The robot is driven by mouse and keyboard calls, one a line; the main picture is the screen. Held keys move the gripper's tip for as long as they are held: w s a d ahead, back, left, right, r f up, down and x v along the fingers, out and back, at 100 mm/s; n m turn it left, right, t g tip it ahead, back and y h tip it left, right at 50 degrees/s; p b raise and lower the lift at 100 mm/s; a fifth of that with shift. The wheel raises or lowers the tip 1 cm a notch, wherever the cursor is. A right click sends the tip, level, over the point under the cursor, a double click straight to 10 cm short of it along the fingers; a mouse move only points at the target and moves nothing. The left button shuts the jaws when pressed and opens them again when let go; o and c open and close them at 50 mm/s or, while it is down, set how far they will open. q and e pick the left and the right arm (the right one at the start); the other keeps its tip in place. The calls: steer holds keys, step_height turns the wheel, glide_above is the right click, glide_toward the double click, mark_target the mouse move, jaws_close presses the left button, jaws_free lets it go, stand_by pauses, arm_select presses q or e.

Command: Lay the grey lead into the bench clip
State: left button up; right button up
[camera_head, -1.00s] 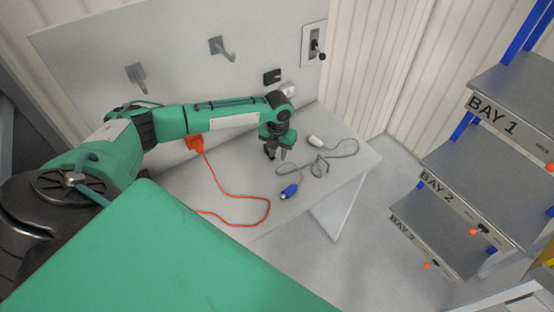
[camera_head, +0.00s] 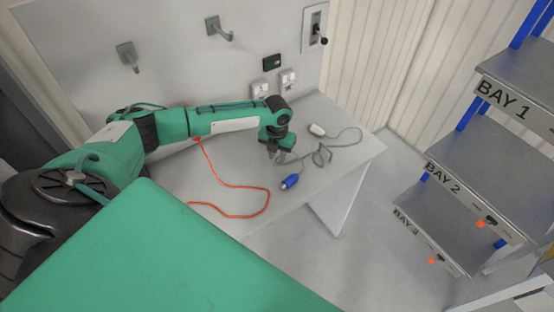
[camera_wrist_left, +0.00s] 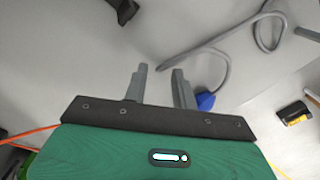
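The grey lead (camera_head: 346,141) lies on the bench in loose curves, with a white end (camera_head: 317,129) and a blue connector (camera_head: 290,182). My left gripper (camera_head: 277,156) is low over the bench, just behind the blue connector. In the left wrist view its fingers (camera_wrist_left: 160,80) stand apart. The grey lead (camera_wrist_left: 230,52) runs up to the gap at their tips; I cannot tell whether they touch it. The blue connector (camera_wrist_left: 205,101) is partly hidden by the right finger. I cannot make out the bench clip for certain. My right gripper is out of view.
An orange lead (camera_head: 266,205) curves over the bench (camera_head: 222,176) to the left. The back panel carries hooks (camera_head: 218,28), sockets (camera_head: 288,77) and a switch (camera_head: 317,27). A bay shelf rack (camera_head: 480,160) stands right, across open floor.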

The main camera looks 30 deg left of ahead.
arm_select(q)
steer(key=shift+f, duration=0.1)
steer(key=shift+f+b, duration=0.4)
steer(key=shift+f, duration=0.25)
jaws_close()
steer(key=shift+r, duration=0.1)
steer(key=shift+r+p, duration=2.55)
steer(key=shift+r, duration=0.4)
